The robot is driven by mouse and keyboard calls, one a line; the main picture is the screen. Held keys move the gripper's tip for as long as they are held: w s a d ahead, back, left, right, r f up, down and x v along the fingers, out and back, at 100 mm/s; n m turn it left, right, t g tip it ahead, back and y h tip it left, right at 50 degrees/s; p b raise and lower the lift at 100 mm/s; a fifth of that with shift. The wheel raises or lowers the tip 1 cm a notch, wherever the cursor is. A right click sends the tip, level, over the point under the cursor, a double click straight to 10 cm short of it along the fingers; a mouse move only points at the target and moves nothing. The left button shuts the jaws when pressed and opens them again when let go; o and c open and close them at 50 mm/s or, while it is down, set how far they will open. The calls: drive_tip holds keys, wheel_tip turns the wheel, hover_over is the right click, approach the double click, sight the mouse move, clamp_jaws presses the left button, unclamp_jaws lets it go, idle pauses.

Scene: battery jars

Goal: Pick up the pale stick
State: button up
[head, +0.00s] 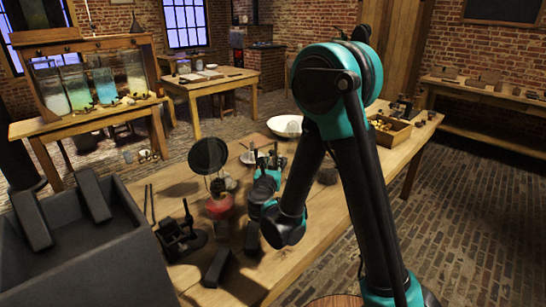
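My arm reaches over the long wooden table (310,242). My gripper (266,158) is beyond the teal wrist, low over the middle of the table and pointing away from the camera. Its fingers are small, dark and mixed in with objects behind them, so I cannot tell whether they are open or shut, or whether they hold anything. I cannot make out the pale stick for certain. It may be hidden behind my arm or among the small items on the table.
A dark open box (75,262) with dark bars fills the lower left. A round black disc (208,156), a red item (218,207) and a black stand (180,238) are left of my wrist. A white bowl (285,126) and a wooden tray (390,133) are farther back.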

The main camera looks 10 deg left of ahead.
sight(277, 147)
drive_tip(key=w, duration=0.9)
drive_tip(key=shift+w+d, duration=0.1)
drive_tip(key=shift+d, duration=0.05)
drive_tip(key=shift+w, duration=2.95)
clamp_jaws()
